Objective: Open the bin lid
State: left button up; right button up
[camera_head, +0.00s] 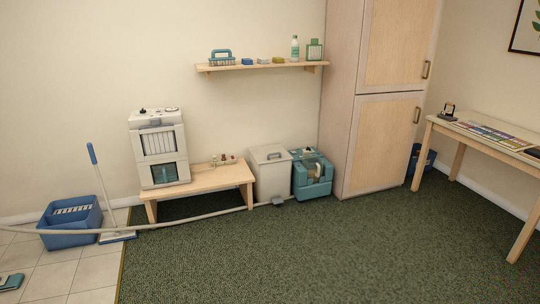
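A white bin (271,178) stands on the floor by the wall in the head view, between the low wooden bench and a teal machine. Its lid (270,152) lies flat and looks shut. A small dark handle (273,156) shows near the top. A grey piece like a pedal (278,200) sits at the bin's foot. Neither of my grippers is in view.
The bench (205,183) carries a white appliance (160,150). A pale hose (180,223) crosses the floor. The green carpet (300,255) in front is mostly clear.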

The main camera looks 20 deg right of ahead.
aim_at(270, 151)
jog(key=i+l+z, duration=0.4)
jog(key=i, duration=0.2)
jog(key=i+z, duration=0.45)
jog(key=i, duration=1.2)
jog(key=i+l+u, duration=0.1)
jog(key=i, duration=1.55)
jog(key=i+l+u, duration=0.1)
jog(key=i+u, duration=0.2)
jog(key=i, duration=0.15)
jog(key=i+l+u, duration=0.25)
jog(key=i, duration=0.25)
jog(key=i+l+u, duration=0.3)
jog(key=i, duration=0.1)
